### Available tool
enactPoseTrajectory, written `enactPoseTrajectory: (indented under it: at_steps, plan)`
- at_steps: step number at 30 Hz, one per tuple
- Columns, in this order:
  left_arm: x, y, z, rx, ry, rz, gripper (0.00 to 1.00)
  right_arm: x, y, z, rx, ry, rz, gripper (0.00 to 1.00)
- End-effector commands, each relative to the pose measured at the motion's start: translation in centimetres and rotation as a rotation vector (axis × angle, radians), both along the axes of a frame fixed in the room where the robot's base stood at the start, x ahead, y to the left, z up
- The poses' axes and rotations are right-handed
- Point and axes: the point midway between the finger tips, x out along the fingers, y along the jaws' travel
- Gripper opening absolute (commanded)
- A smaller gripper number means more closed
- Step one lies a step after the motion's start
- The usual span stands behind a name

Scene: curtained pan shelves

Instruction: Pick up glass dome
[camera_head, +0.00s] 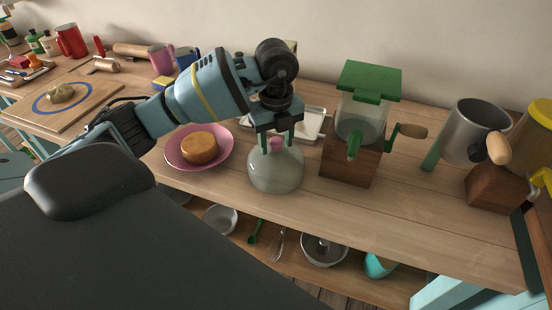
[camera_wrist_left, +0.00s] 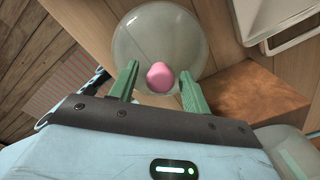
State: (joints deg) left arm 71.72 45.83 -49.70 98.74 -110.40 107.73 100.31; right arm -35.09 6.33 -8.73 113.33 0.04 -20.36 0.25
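The glass dome (camera_head: 275,175) is a clear bell with a pink knob (camera_head: 276,145) on top. It stands upright on the wooden counter, right of a pink plate. My left gripper (camera_head: 277,140) is directly above it, pointing down, with its green fingers on either side of the knob. In the left wrist view the dome (camera_wrist_left: 150,30) shows beyond the fingers, and the pink knob (camera_wrist_left: 160,77) lies between the fingertips (camera_wrist_left: 160,85) with a gap on each side. The left gripper is open. My right gripper is not in view.
The pink plate (camera_head: 173,154) holds a round brown cake (camera_head: 199,149) just left of the dome. A wood-and-green grinder (camera_head: 351,163) stands close on the right. A white tray (camera_head: 312,124) lies behind. The counter's front edge is near; bowls sit on the shelf below.

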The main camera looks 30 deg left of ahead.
Motion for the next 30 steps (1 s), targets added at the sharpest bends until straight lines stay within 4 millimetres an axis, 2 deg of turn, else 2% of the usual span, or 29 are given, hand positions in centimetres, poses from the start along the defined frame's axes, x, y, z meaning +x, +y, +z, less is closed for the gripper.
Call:
enactPoseTrajectory:
  at_steps: [1, 9, 23, 30]
  plan:
    - [-0.1, 0.0, -0.3, 0.001, 0.006, -0.001, 0.33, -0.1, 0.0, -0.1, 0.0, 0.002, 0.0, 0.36]
    - [-0.2, -0.1, -0.6, 0.001, 0.012, -0.002, 0.0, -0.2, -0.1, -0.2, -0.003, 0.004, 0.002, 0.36]
    - [-0.3, 0.0, -0.8, 0.003, 0.019, -0.001, 0.0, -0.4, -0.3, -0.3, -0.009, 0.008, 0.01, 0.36]
    - [-0.2, 0.0, 1.2, 0.003, 0.016, -0.001, 0.0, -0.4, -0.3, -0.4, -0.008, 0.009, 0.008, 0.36]
